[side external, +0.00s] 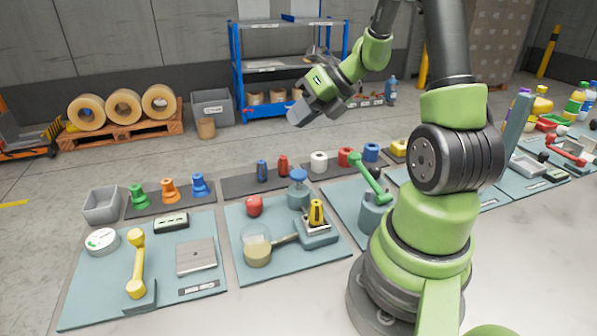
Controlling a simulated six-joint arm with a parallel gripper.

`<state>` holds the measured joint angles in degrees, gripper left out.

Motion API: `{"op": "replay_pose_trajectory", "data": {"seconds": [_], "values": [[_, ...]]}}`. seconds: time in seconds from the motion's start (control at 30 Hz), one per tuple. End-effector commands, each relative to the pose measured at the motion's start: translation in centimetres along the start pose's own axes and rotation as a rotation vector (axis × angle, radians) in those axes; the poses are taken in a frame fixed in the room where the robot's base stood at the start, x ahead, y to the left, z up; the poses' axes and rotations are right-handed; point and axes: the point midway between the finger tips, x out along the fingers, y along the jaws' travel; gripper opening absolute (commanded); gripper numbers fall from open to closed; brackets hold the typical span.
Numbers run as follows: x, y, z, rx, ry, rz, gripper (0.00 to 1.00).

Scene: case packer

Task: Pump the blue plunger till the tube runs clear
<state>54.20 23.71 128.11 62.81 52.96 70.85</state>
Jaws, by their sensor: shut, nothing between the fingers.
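The blue plunger (298,174) looks like the round blue knob on top of a teal cylinder (298,197) on the middle panel. In front of it on the same panel, a short tube (286,239) joins a clear cup (257,249) of yellowish liquid to a teal base (319,235). The tube looks tan, but it is too small to tell what is inside. My gripper (299,116) is shut and empty. It hangs in the air well above the panels, apart from the plunger, tilted down to the left.
A red knob (254,206) and a yellow-black upright part (316,212) stand close to the plunger. A yellow lever (136,262) rises on the left panel, and a green lever (370,176) stands to the right. Coloured parts line dark mats behind.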

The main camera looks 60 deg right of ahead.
Motion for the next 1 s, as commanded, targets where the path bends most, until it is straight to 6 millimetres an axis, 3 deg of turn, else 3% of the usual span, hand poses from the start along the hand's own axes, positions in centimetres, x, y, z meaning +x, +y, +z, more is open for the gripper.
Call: {"op": "replay_pose_trajectory", "data": {"seconds": [0.5,1.0], "values": [[4.7,-3.4,-3.5,0.003,0.005,0.002,0.0],[5.7,-4.2,-4.2,-0.002,0.002,-0.001,0.0]]}}
